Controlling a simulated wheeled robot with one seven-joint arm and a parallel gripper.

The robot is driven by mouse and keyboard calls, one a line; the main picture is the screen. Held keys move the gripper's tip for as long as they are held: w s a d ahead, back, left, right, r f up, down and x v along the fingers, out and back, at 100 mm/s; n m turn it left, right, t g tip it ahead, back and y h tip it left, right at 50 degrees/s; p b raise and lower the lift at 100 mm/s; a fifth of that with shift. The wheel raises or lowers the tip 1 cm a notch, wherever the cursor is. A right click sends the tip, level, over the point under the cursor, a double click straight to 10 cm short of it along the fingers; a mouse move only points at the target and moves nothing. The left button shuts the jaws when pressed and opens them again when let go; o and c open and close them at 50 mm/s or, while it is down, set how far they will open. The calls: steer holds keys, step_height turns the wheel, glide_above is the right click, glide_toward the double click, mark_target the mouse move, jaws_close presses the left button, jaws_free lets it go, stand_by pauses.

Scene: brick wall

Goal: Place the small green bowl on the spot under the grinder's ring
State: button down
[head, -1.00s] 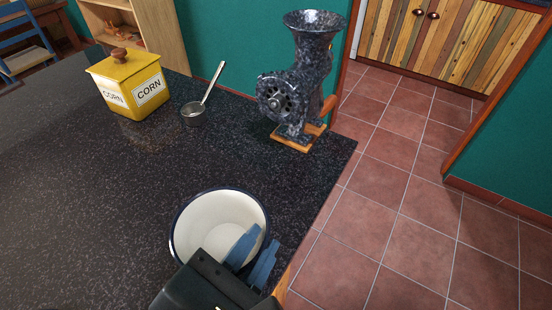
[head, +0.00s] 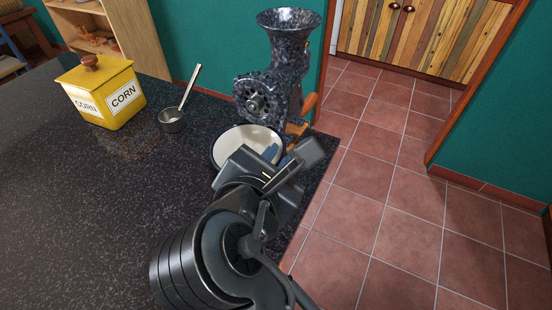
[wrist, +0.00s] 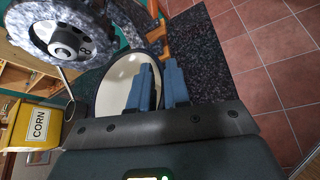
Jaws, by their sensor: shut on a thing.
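The bowl (head: 232,145) is white inside with a dark blue rim; no green shows on it. My gripper (head: 272,153) is shut on its right side wall, with blue fingers. In the wrist view, one finger of my gripper (wrist: 160,68) is inside the bowl (wrist: 113,90) and one outside. The speckled grinder (head: 288,55) stands at the back edge of the counter. Its round ring (head: 258,97) faces the bowl, which is just in front of and below it. The ring also shows large in the wrist view (wrist: 63,38). I cannot tell whether the bowl touches the counter.
A yellow corn canister (head: 105,92) and a small metal cup with a long handle (head: 172,120) stand to the left on the dark counter (head: 90,200). The counter's right edge drops to a tiled floor (head: 400,230). The left part of the counter is clear.

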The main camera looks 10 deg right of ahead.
steer(key=c, duration=1)
jaws_free()
steer(key=shift+f, duration=0.15)
steer(key=shift+c, duration=0.2)
steer(key=shift+s, duration=0.1)
steer(key=p+v, duration=0.1)
steer(key=v, duration=1.1)
